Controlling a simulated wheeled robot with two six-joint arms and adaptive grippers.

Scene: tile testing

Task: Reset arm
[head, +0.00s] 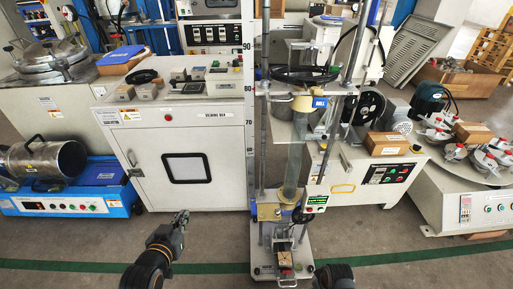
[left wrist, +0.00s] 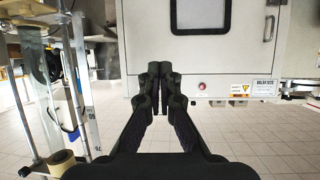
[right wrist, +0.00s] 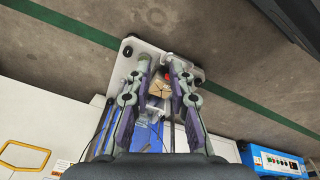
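My left gripper (head: 181,219) hangs in front of the white cabinet in the head view, clear of everything. In the left wrist view its two dark fingers (left wrist: 160,70) come together at the tips with nothing visible between them. My right arm shows only as a dark part at the bottom edge of the head view. In the right wrist view the right gripper (right wrist: 162,62) has its fingertips apart. A small tan block (right wrist: 160,89) on the test stand's base shows beyond the gap; the fingers do not appear to hold it.
A tall test stand with a clear tube (head: 293,165) rises at centre, its white base (head: 266,271) on the floor. A white cabinet (head: 190,165) stands behind, a blue machine (head: 75,201) at left, a round white table (head: 470,195) at right. The front floor is mostly clear.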

